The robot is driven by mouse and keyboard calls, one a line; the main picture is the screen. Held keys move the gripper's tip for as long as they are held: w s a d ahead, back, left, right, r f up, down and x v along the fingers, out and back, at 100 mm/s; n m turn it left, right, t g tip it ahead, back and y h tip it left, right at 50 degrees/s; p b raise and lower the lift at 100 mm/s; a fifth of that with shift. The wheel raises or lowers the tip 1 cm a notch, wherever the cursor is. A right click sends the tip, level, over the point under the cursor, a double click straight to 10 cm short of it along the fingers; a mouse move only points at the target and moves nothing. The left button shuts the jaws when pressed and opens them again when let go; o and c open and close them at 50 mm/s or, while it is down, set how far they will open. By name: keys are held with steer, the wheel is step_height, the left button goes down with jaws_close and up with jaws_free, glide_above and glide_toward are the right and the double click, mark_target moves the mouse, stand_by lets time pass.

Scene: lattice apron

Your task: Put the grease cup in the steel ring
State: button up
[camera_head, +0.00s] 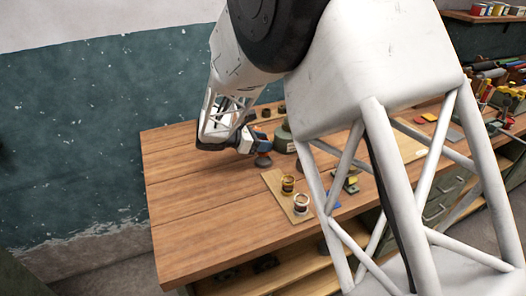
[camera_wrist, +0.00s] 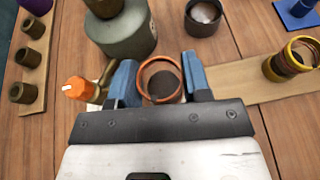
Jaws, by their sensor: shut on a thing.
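My gripper (camera_head: 262,152) is shut on a round cup with a copper-coloured rim and dark inside, which looks like the grease cup (camera_wrist: 160,82). In the wrist view the cup sits between the two blue fingers. The steel ring (camera_head: 300,204) is at the near end of the board, silvery with a dark middle. It is outside the wrist view.
A brass ring (camera_head: 287,184) stands on the same pale board (camera_wrist: 232,84). A grey-green tin (camera_wrist: 122,38) is close beyond my gripper. An orange thing (camera_wrist: 76,90) lies beside the left finger. A dark cup (camera_wrist: 203,18) stands farther back. The table's left part is clear.

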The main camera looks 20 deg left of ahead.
steer(key=shift+f, duration=1.85)
steer(key=shift+f, duration=0.15)
steer(key=o, duration=1)
steer(key=shift+c, duration=0.2)
steer(key=v, duration=1.2)
steer(key=shift+r, duration=0.25)
steer(key=shift+d, duration=0.1)
